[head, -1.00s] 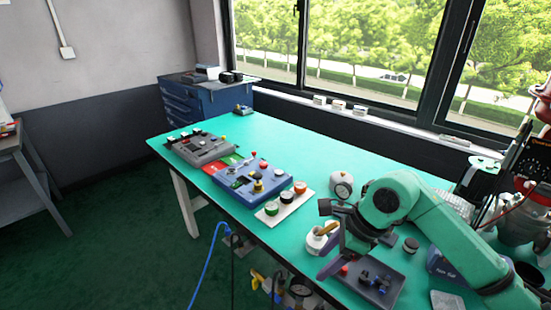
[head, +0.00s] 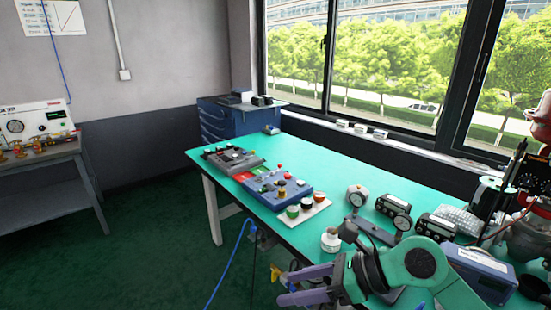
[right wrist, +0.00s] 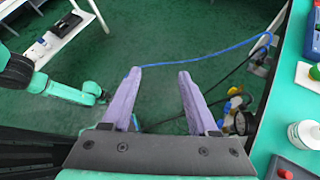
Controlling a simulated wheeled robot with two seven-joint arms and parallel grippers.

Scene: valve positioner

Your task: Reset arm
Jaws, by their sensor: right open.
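My right gripper (head: 282,287) has purple fingers and is at the bottom of the head view, in front of the table's near edge. Its fingers are apart with nothing between them. In the right wrist view the same open gripper (right wrist: 159,72) points over the dark green floor, left of the table edge. My green right arm reaches in from the lower right. A green arm link of mine shows at the left of the right wrist view, but I cannot make out my left gripper there. It is outside the head view.
The green table (head: 250,207) carries a grey panel (head: 232,158), a blue panel (head: 275,186), a white bottle (head: 331,242) and a blue-grey box (head: 478,275). A blue cable (right wrist: 220,55) and fittings hang by the near edge. The floor left of the table is open.

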